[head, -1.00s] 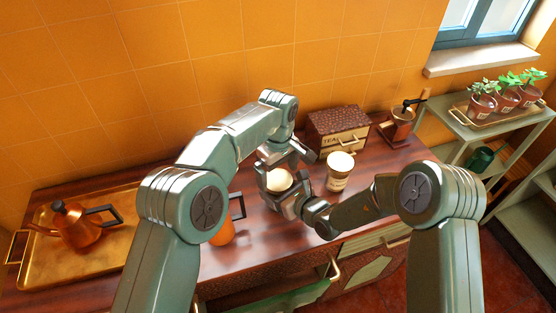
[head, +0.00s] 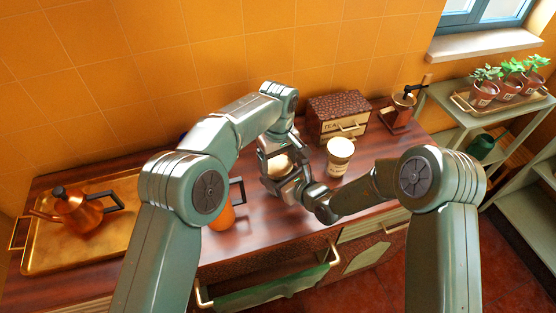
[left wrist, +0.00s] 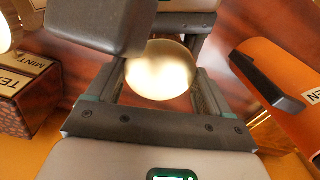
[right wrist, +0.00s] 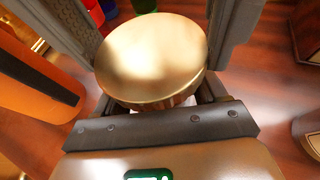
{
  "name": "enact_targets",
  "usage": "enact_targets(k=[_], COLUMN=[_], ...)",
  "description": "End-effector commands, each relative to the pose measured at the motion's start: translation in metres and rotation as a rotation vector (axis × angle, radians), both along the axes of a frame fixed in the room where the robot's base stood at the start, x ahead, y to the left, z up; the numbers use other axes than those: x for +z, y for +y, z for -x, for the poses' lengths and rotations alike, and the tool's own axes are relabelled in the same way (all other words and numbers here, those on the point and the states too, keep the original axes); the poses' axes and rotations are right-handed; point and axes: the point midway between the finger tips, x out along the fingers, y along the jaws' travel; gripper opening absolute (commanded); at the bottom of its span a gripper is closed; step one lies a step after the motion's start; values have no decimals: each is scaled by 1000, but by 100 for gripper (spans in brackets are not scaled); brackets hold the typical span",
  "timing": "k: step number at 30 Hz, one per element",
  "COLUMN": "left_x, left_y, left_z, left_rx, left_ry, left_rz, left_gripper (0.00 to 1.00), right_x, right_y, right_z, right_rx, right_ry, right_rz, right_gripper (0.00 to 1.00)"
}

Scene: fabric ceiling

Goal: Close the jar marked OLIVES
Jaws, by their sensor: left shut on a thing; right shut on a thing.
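A jar with a round gold lid (head: 279,164) stands between my two grippers on the wooden counter. My left gripper (head: 279,152) comes from above and is shut on the lid, which also shows between its fingers in the left wrist view (left wrist: 160,70). My right gripper (head: 283,182) reaches in low from the right and is shut on the jar body. In the right wrist view the lid (right wrist: 152,60) lies over the jar and hides most of it. The held jar's label is hidden, and I cannot tell whether the lid is fully seated.
A pale labelled jar (head: 339,158) stands just right of my grippers. Behind are a tea chest (head: 337,118) and a grinder (head: 399,110). An orange vessel (head: 222,216) stands left. A brass tray (head: 38,258) holds a copper kettle (head: 78,210). A drawer (head: 270,291) is open at the front.

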Motion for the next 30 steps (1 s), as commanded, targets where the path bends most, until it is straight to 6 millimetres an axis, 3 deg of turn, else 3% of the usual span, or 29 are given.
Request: enact_targets(k=[6,16,17,18,26,30], left_x=[0,0,0,0,1,14], left_y=[0,0,0,0,-1,-1], left_z=[0,0,0,0,0,0], left_rx=[-329,-382,-382,-382,-381,-380], left_ry=[0,0,0,0,-1,-3], left_rz=[0,0,0,0,1,2], left_gripper=[44,44,84,97,100,100], right_x=[1,0,0,0,1,1], right_y=[0,0,0,0,0,0], right_z=[0,0,0,0,0,0], right_rx=[0,0,0,0,0,0], right_ry=[-1,-1,-1,-1,-1,-1], right_rz=[0,0,0,0,0,0], right_gripper=[0,0,0,0,0,0])
